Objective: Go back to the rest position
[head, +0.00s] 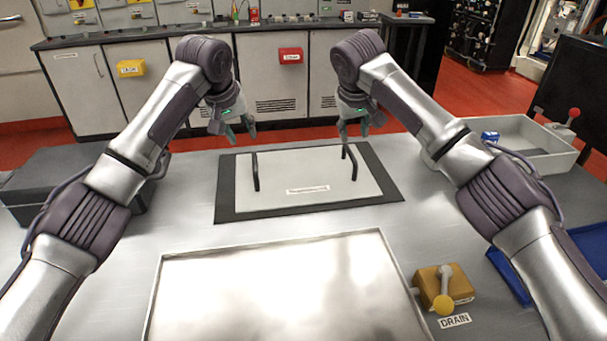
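My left gripper (241,135) is held in the air above the far left part of the table. Its fingers are apart and nothing shows between them. My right gripper (354,131) is held at a similar height to the right, with its fingers apart and empty. Both sit near the far edge of a pale panel (310,190) with two black upright handles and a small label. The panel lies in a dark surround (228,206) on the table. Neither gripper appears to touch the handles.
A shiny metal tray (270,290) fills the front middle. A yellow valve (443,287) marked DRAIN stands right of it. A grey bin (545,160) holds a blue item (490,137). A dark box (60,180) is at left, a blue tray (585,255) at right.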

